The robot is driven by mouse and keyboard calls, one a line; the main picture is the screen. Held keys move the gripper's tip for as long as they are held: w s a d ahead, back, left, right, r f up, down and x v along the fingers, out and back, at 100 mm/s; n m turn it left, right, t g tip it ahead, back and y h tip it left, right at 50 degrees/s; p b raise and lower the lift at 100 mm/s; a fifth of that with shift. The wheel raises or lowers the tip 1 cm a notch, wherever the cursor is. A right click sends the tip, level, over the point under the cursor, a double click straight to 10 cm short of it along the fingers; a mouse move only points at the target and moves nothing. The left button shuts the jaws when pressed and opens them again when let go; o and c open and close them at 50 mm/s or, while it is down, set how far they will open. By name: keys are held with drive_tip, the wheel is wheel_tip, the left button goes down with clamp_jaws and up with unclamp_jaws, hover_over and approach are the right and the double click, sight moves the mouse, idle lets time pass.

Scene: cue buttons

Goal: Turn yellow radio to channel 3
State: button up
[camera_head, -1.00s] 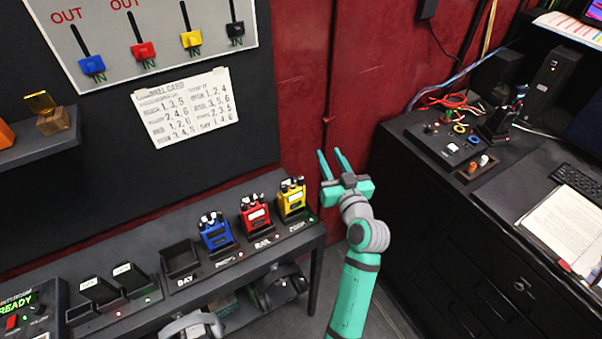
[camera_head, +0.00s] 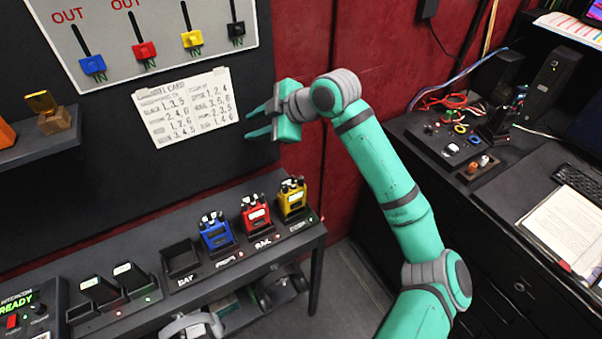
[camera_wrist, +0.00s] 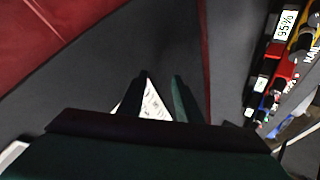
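The yellow radio (camera_head: 292,199) stands upright in the rightmost dock of the bench, beside the red radio. It also shows in part at the upper right of the wrist view (camera_wrist: 303,22). Its channel setting is too small to read. My gripper (camera_head: 252,123) is open and empty, raised in front of the dark wall panel, above and left of the yellow radio and apart from it. In the wrist view its two fingers (camera_wrist: 160,92) are spread with nothing between them.
A red radio (camera_head: 256,215) and a blue radio (camera_head: 215,233) stand left of the yellow one. An empty bay (camera_head: 181,262) is farther left. A paper card (camera_head: 187,107) hangs on the wall panel just behind my gripper. A dark desk (camera_head: 470,190) stands at the right.

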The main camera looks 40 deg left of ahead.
drive_tip(key=d+n+h, duration=0.3)
drive_tip(key=d+h, duration=0.2)
drive_tip(key=n+t+h, duration=0.1)
drive_tip(key=n+h, duration=0.1)
drive_tip(key=h, duration=0.4)
approach(301, 177)
drive_tip(key=f, duration=0.8)
drive_tip(key=shift+d+f, duration=0.3)
drive_tip(key=shift+f, duration=0.1)
drive_tip(key=shift+c, duration=0.7)
clamp_jaws()
